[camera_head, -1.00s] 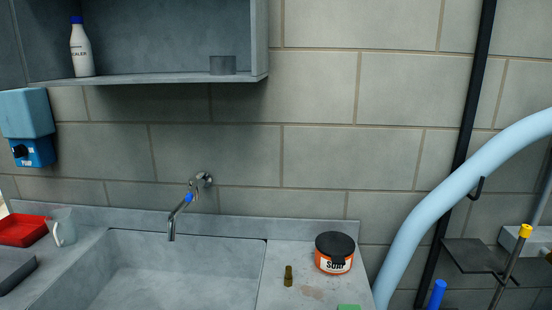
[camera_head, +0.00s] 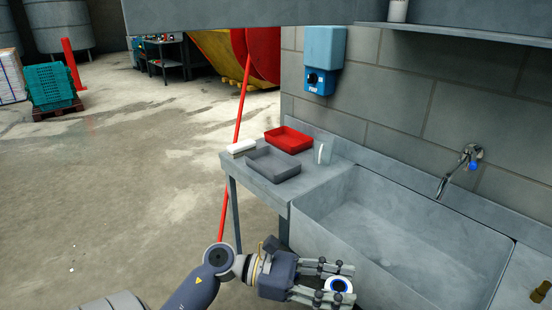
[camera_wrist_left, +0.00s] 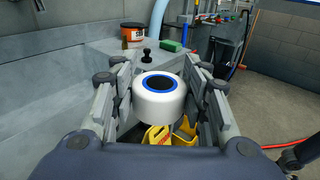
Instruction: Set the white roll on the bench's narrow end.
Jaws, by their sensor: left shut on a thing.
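A white roll (camera_head: 342,285) with a blue ring round its dark core is held between the fingers of my left gripper (camera_head: 328,283). The gripper is in front of the sink's front wall. In the left wrist view the roll (camera_wrist_left: 158,98) sits upright between the shut fingers, its blue-ringed top showing. The grey bench (camera_head: 318,178) has its left end beyond and to the left of the gripper, left of the sink basin. My right gripper is not in view.
On the bench's left end stand a grey tray (camera_head: 273,165), a red tray (camera_head: 288,139), a small white block (camera_head: 241,147) and a clear mug (camera_head: 323,153). A bare strip lies between the grey tray and the sink (camera_head: 400,245). A red pole (camera_head: 238,120) leans past the end.

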